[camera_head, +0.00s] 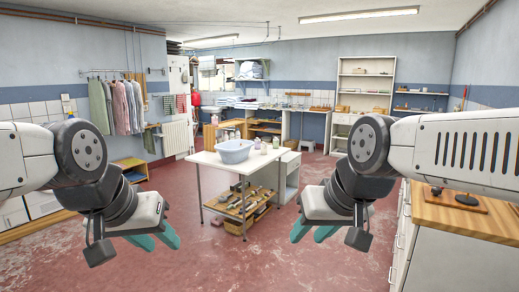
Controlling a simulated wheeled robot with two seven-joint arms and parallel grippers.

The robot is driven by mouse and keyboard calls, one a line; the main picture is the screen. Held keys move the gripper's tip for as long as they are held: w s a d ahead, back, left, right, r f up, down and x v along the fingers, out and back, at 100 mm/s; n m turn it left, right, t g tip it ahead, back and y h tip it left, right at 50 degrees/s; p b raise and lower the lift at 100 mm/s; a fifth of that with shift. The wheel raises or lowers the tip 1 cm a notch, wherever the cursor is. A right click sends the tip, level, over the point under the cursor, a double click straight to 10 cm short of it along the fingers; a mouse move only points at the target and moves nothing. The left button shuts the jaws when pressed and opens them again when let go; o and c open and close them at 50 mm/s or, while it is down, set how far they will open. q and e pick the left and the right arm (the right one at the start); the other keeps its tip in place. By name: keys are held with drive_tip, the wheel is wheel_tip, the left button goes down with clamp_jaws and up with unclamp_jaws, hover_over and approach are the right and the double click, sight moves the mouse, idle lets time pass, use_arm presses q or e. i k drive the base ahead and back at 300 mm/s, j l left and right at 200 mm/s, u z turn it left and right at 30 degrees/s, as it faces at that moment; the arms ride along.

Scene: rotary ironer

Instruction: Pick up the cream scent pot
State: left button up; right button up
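I cannot make out a cream scent pot for certain. Several small pale and pinkish containers (264,147) stand on the white table (212,164) in the middle of the room, right of a blue basin (234,151); they are too small to tell apart. My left gripper (163,244) hangs in the left foreground with its teal fingers apart and nothing between them. My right gripper (308,237) hangs right of centre, also with its teal fingers apart and empty. Both are well in front of the table and touch nothing.
A lower shelf (238,206) under the table holds tools. A wooden-topped counter (470,221) with small dark items stands at the right. Shirts (122,106) hang at the left wall. White shelving (364,85) stands at the back. The red floor (235,262) before the table is clear.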

sight(264, 148)
drive_tip(key=i+l+z, duration=0.1)
drive_tip(key=i+z, duration=0.35)
drive_tip(key=i, duration=0.8)
drive_tip(key=i+z, duration=0.15)
drive_tip(key=i, duration=0.4)
drive_tip(key=i+z, duration=0.15)
drive_tip(key=i, duration=0.4)
drive_tip(key=i+j+z, duration=0.1)
drive_tip(key=i, duration=0.45)
drive_tip(key=i+j+z, duration=0.15)
drive_tip(key=i, duration=0.35)
drive_tip(key=i+u, duration=0.1)
drive_tip(key=i, duration=0.45)
drive_tip(key=i+l+u, duration=0.1)
drive_tip(key=i, duration=0.4)
drive_tip(key=i+l+u, duration=0.1)
drive_tip(key=i, duration=0.45)
drive_tip(key=i+u, duration=0.3)
drive_tip(key=u, duration=0.2)
drive_tip(key=i+l+u, duration=0.25)
drive_tip(key=u, duration=0.25)
drive_tip(key=i+l+u, duration=0.3)
drive_tip(key=u, duration=0.2)
drive_tip(key=i+l+u, duration=0.15)
drive_tip(key=l+u, duration=0.3)
drive_tip(key=i+l+u, duration=0.25)
drive_tip(key=l+u, duration=0.25)
drive_tip(key=i+l, duration=0.05)
